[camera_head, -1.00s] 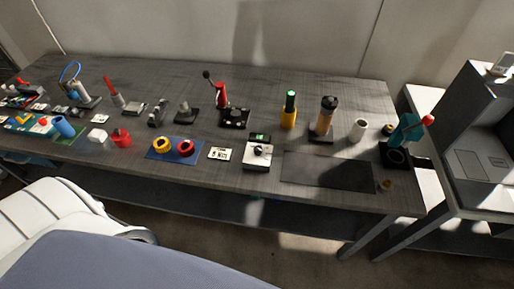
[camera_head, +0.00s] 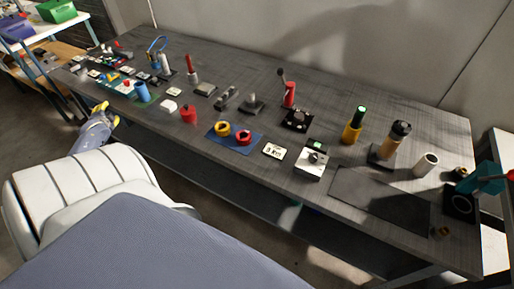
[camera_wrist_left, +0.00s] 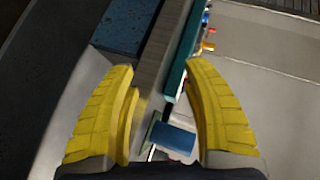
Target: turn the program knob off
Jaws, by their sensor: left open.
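A white box with a dark knob (camera_head: 314,158) on its face and a small green display (camera_head: 318,146) stands near the front edge of the table, right of centre in the head view. It appears to be the program knob's unit; the knob's setting is too small to read. My left gripper (camera_head: 101,108), with yellow fingers, is at the far left, beside the table's left front edge and far from the box. In the left wrist view my left gripper (camera_wrist_left: 160,68) is open, with nothing held. My right gripper is in neither view.
A blue cylinder (camera_wrist_left: 173,139) shows near my left fingers.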

